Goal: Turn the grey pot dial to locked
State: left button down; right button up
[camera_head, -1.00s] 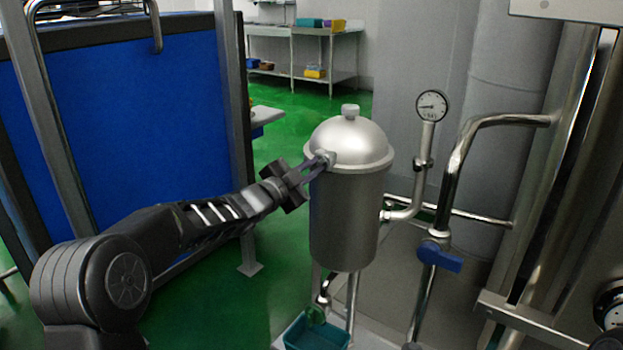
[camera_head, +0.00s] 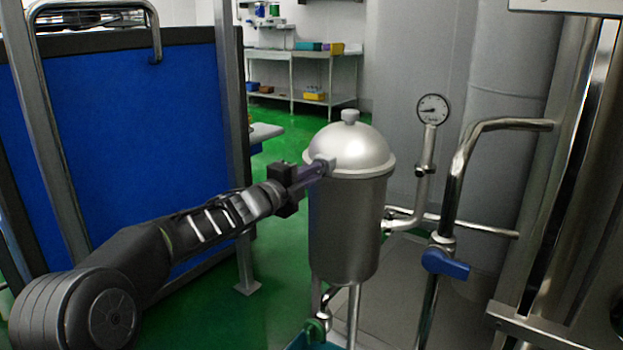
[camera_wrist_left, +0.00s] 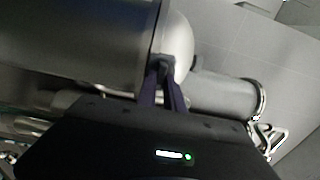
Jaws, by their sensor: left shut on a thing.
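The grey pot (camera_head: 346,225) stands upright on thin legs near the middle of the head view, with a domed lid (camera_head: 352,148) and a top knob. The dial (camera_head: 324,163) is a small grey piece at the lid's rim on the left side of the pot. My left gripper (camera_head: 318,170) reaches in from the left and is shut on the dial. In the left wrist view the two fingers (camera_wrist_left: 161,84) close on the dial (camera_wrist_left: 161,63) beside the pot (camera_wrist_left: 75,40). The fingers partly hide the dial, and I cannot read its setting. My right gripper is not in view.
A pressure gauge (camera_head: 433,109) on a pipe and a blue-handled valve (camera_head: 445,263) stand right of the pot. A teal tray (camera_head: 312,342) lies below it. A blue panel (camera_head: 115,150) stands behind my left arm. Green floor is open behind the pot.

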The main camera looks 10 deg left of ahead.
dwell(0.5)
pick_arm(q)
jog(key=c, duration=1.5)
grip_release()
jog(key=shift+o, duration=0.2)
jog(key=shift+s+a, duration=0.1)
jog(key=v, duration=0.7)
jog(key=shift+s+p, duration=0.3)
